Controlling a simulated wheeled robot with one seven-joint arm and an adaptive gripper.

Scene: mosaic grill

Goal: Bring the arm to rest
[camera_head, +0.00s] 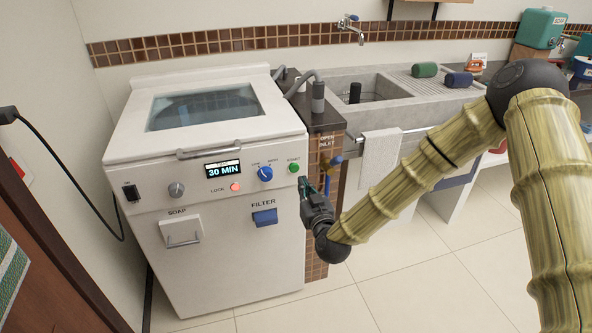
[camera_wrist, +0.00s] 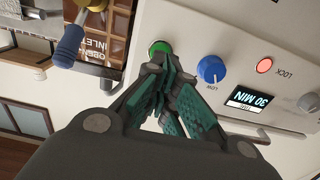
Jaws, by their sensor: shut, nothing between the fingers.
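My gripper (camera_head: 303,184) is at the front right edge of a white washing machine (camera_head: 225,262), at the end of my bamboo-look arm. Its teal fingers are shut and empty. In the wrist view the fingertips (camera_wrist: 170,62) point at the control panel, just beside the green START button (camera_wrist: 159,47). In the head view the green button (camera_head: 294,168) shows just above and left of the fingertips. I cannot tell whether they touch the panel. My arm is stretched forward and left, with its elbow raised at the right.
The machine's lid (camera_head: 205,107) is down and its display (camera_head: 223,169) reads 30 MIN. A blue knob (camera_head: 265,173) is left of the green button. Right of the machine are a blue-handled valve (camera_wrist: 70,43) and a concrete sink (camera_head: 440,107) with a hanging towel (camera_head: 379,160). The tiled floor (camera_head: 400,262) is clear.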

